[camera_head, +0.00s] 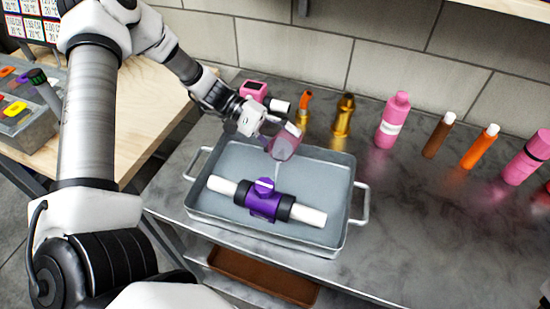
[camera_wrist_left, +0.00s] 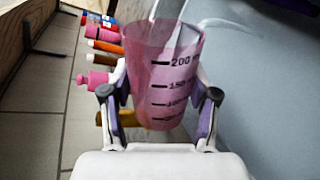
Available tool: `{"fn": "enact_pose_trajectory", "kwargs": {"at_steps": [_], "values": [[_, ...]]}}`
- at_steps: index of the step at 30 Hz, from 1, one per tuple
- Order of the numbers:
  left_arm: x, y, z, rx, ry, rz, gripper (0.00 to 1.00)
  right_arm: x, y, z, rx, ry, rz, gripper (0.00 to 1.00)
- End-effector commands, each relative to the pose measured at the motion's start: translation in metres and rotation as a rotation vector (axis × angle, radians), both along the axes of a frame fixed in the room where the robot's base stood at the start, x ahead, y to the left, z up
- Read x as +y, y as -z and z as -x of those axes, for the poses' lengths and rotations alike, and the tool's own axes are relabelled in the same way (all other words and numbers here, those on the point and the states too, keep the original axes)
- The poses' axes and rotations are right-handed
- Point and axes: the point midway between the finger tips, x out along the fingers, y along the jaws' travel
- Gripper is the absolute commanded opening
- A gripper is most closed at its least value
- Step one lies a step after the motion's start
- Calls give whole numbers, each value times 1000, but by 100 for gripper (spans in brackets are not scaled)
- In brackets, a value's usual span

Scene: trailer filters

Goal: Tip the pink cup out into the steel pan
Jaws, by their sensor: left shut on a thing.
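The pink cup (camera_head: 284,146) is see-through, with volume marks that show in the left wrist view (camera_wrist_left: 168,85). My left gripper (camera_head: 268,138) is shut on its sides, one finger on each side in the left wrist view (camera_wrist_left: 160,96). The cup is tilted, held above the far part of the steel pan (camera_head: 352,205). A thin, pale stream runs from its mouth down into the pan. A purple filter housing (camera_head: 265,203) with white pipe ends lies in the pan, just below the stream. My right gripper is not in view.
Behind the pan stand a pink device (camera_head: 254,90), a small orange-tipped bottle (camera_head: 304,108) and a gold bottle (camera_head: 344,115). Pink bottles (camera_head: 393,120) and brown and orange tubes (camera_head: 480,147) stand to the right. The metal table's front right is clear.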

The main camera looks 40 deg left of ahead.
Motion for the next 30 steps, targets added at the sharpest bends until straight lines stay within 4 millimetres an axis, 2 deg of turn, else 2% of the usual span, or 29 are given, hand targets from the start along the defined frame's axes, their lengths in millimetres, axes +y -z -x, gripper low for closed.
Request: {"fn": "enact_pose_trajectory", "kwargs": {"at_steps": [30], "values": [[0, -6, 1, -88, 0, -25, 17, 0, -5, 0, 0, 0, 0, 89]]}}
